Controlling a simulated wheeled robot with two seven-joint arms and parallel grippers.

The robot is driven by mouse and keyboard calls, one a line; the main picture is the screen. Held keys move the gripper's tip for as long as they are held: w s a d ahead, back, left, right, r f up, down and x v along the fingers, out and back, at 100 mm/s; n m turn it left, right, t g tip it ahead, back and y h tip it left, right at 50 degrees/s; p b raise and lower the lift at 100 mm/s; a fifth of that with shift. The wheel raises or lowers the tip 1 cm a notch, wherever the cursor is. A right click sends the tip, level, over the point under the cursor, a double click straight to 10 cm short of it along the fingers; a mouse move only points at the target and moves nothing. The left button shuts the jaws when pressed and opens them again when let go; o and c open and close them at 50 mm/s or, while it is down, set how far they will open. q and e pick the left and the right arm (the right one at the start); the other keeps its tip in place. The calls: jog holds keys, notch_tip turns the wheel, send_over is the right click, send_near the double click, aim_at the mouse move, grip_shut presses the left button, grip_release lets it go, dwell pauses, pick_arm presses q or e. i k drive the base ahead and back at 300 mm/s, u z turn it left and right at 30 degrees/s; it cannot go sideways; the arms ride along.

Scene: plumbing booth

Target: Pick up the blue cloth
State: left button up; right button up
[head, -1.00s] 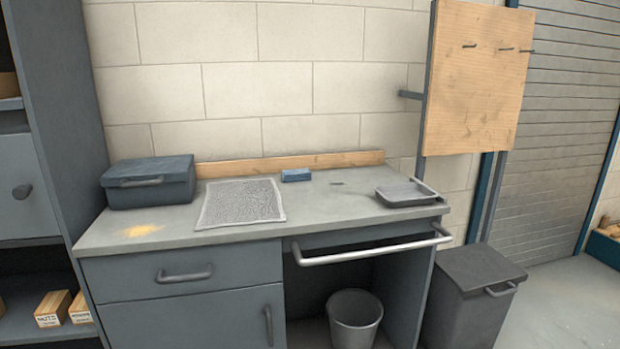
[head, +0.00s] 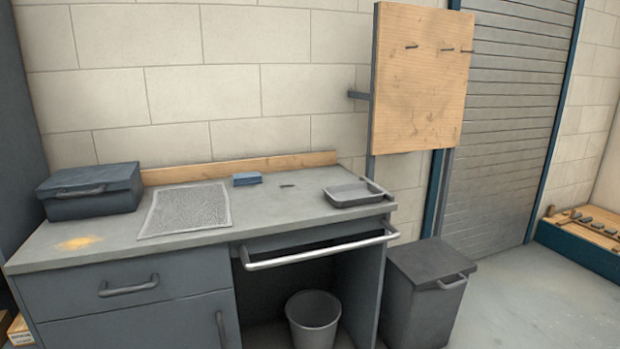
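The blue cloth (head: 247,179) is a small folded block lying on the grey workbench (head: 130,254), near the back edge by the wooden backboard. It sits between a textured grey mat (head: 187,208) and a shallow grey tray (head: 352,194). A small dark item (head: 288,185) lies just right of it. Nothing touches the cloth. Neither of my grippers is in view.
A dark toolbox (head: 90,191) stands at the bench's left end, near a yellow powdery patch (head: 79,243). A metal rail (head: 318,254) juts from the bench front. Below are a bucket (head: 313,320) and a lidded bin (head: 425,295). A pegboard (head: 420,80) rises behind.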

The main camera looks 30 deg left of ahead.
aim_at(245, 178)
jog(key=z, duration=0.05)
jog(key=i, duration=1.4)
jog(key=u, duration=1.9)
